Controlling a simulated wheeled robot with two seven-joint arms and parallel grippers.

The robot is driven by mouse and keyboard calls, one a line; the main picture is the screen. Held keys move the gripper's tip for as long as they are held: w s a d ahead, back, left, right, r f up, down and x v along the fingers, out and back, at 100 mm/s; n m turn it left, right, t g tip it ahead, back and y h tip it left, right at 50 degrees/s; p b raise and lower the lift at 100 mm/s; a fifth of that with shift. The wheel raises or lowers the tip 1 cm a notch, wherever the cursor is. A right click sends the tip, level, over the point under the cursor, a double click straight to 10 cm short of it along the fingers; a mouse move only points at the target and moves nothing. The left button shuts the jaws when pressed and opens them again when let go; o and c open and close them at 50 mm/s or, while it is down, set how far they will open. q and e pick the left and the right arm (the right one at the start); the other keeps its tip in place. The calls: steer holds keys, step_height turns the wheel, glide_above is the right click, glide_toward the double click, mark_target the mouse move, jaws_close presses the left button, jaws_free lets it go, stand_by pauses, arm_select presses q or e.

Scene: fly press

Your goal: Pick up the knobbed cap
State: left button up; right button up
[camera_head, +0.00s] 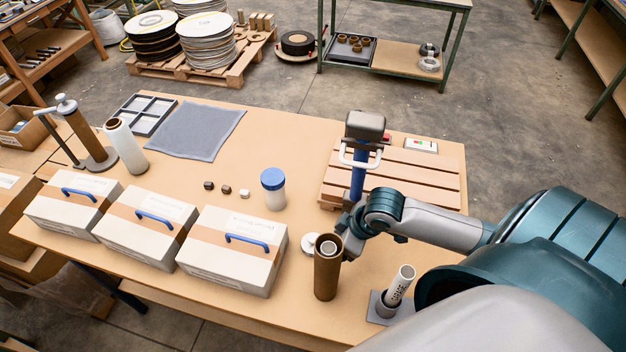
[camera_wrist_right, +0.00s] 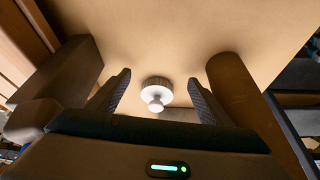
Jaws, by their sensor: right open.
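The knobbed cap (camera_wrist_right: 157,91) is white and round, with a small knob facing the right wrist camera. It rests on the tan table top between and beyond my finger tips, apart from both. In the head view the white cap (camera_head: 309,242) lies just left of and behind the brown tube (camera_head: 327,268), partly hidden by it. My right gripper (camera_wrist_right: 157,88) is open and empty, its two dark fingers on either side of the cap in the picture. In the head view my right gripper (camera_head: 348,236) is just right of the cap, behind the tube. My left gripper is out of view.
The brown tube (camera_wrist_right: 235,90) stands close outside one finger. White boxes (camera_head: 230,255) line the left front; a blue-lidded jar (camera_head: 273,190) stands behind. A white perforated tube (camera_head: 400,285) is at right.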

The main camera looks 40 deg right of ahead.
mark_target(315, 238)
steer(key=w+a, duration=0.1)
steer(key=w+a+p, duration=0.1)
steer(key=w, duration=0.1)
steer(key=w+a+p, duration=0.1)
steer(key=shift+w+r, duration=0.15)
steer(key=shift+w, duration=0.15)
steer(key=shift+f+p, duration=0.35)
steer(key=shift+p, duration=0.05)
steer(key=shift+f, duration=0.35)
steer(key=c, duration=1.1)
